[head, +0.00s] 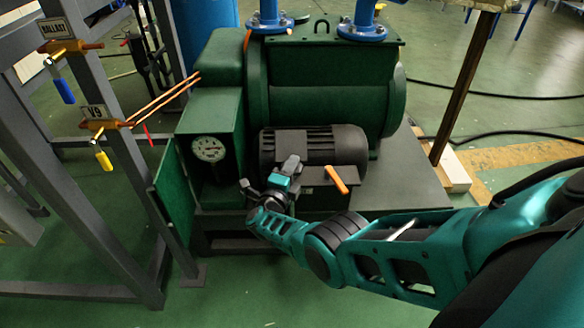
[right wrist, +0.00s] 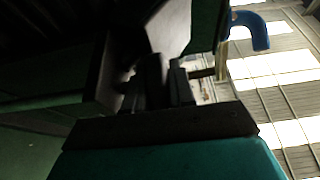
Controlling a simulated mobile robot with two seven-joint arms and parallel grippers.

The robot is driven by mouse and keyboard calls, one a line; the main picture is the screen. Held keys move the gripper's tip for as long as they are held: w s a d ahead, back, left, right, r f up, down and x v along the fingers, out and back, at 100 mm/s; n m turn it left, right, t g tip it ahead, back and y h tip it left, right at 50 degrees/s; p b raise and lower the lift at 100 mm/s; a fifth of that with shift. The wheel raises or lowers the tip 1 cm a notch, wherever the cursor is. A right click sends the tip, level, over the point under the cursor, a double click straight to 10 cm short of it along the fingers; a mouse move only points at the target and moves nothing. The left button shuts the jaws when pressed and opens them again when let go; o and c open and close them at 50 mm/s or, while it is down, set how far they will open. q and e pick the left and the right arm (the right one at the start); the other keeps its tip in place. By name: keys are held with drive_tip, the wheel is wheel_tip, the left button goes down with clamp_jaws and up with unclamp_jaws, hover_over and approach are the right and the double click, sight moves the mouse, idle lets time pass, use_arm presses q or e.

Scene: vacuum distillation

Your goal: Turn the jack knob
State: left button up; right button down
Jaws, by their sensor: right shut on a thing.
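My right gripper (head: 290,165) reaches in from the right to the front of the green pump machine (head: 325,85), before the left end of the dark ribbed motor (head: 340,145). Its fingers are shut on a small dark part, which I take for the jack knob; the fingers and shadow hide nearly all of it. In the right wrist view the closed fingers (right wrist: 165,88) are dark, against a dark flat plate. I cannot tell how far the knob is turned. My left gripper is not in view.
A round gauge (head: 208,149) on a green box stands just left of the gripper. An orange handle (head: 337,179) sticks out to its right. A grey frame with a yellow-handled valve (head: 100,150) and a blue-handled valve (head: 63,85) stands left. Green floor (head: 270,300) in front is clear.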

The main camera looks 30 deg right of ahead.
idle(0.3)
drive_tip(key=c, duration=1)
unclamp_jaws()
drive_tip(key=shift+c, duration=0.2)
drive_tip(key=shift+a, duration=0.1)
